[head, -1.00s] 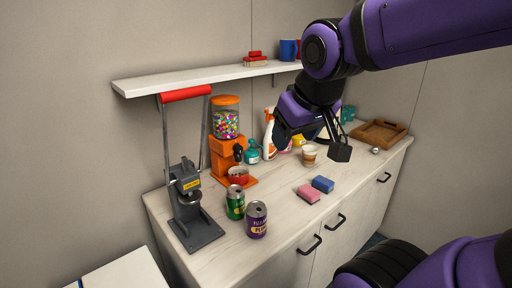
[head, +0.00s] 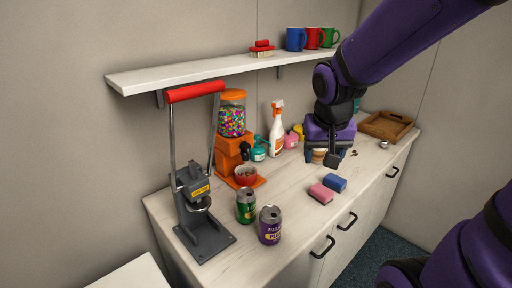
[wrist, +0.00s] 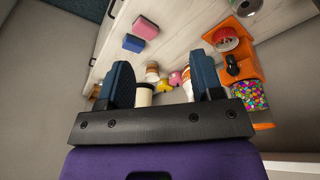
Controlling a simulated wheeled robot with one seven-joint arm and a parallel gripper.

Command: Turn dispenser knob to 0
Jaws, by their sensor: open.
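The orange candy dispenser (head: 233,140) stands on the counter with a clear globe of coloured candies on top. Its dark knob (head: 245,150) is on the front, above a red bowl (head: 246,175). In the wrist view the dispenser (wrist: 243,66) is at the right, with its dark knob (wrist: 232,66) facing left; the knob's setting is too small to read. My gripper (head: 332,160) is open and empty above the counter, to the right of the dispenser and apart from it. In the wrist view its two blue-padded fingers (wrist: 163,80) are spread wide.
A can crusher (head: 196,205) with a red handle stands left of the dispenser. A green can (head: 246,206), a purple can (head: 270,225) and two sponges (head: 322,194) are in front. A spray bottle (head: 277,130) stands behind. A shelf (head: 200,72) runs above.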

